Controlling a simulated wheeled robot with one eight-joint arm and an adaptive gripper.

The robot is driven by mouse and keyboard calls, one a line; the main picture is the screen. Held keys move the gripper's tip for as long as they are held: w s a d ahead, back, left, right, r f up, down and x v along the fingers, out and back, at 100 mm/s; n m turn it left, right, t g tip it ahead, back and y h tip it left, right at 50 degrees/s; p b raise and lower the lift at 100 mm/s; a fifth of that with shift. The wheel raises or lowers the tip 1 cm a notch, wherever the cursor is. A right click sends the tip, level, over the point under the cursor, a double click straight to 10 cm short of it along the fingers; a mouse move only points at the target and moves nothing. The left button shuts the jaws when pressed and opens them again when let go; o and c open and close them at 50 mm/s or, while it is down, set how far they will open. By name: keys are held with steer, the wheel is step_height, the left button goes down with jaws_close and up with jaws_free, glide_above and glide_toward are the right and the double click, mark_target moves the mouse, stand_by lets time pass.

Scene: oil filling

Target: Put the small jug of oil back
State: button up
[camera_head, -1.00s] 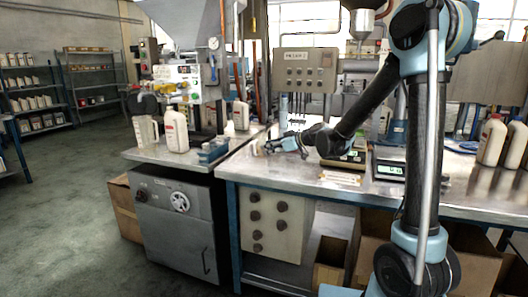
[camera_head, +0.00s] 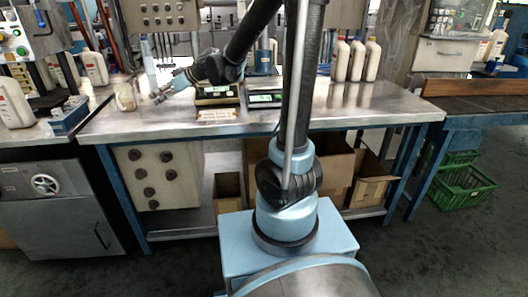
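A small pale, see-through jug (camera_head: 125,96) stands on the steel table, near its left end. My gripper (camera_head: 161,90) is just to the right of it, low over the table. The light blue fingers look spread, with nothing seen between them, and a narrow gap shows between them and the jug. The details are small here. My dark forearm reaches in from the upper right.
Two scales (camera_head: 265,98) stand right of my gripper. White bottles (camera_head: 357,60) stand at the back right of the table. A white bottle (camera_head: 14,104) and a blue block (camera_head: 70,115) are on the left bench. Cardboard boxes (camera_head: 335,172) lie below. Green crates (camera_head: 462,190) are at the right.

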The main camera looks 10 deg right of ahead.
steer(key=s+d+f+m+h, duration=0.3)
steer(key=s+d, duration=0.6)
steer(key=d, duration=0.3)
steer(key=s+d+f+m+g+h, duration=0.1)
steer(key=s+d+f+m+h, duration=0.3)
steer(key=s+d, duration=0.6)
steer(key=s+d+f+m+g+h, duration=0.1)
steer(key=s+d+f+m+h, duration=0.3)
steer(key=s+d, duration=0.5)
steer(key=d+f+m, duration=0.2)
steer(key=d+f, duration=0.1)
steer(key=d, duration=0.1)
steer(key=shift+s+d+m, duration=0.15)
steer(key=shift+d+m, duration=0.15)
steer(key=shift+d, duration=0.1)
steer(key=shift+f, duration=0.1)
steer(key=shift+w+f, duration=0.2)
steer(key=shift+w, duration=0.25)
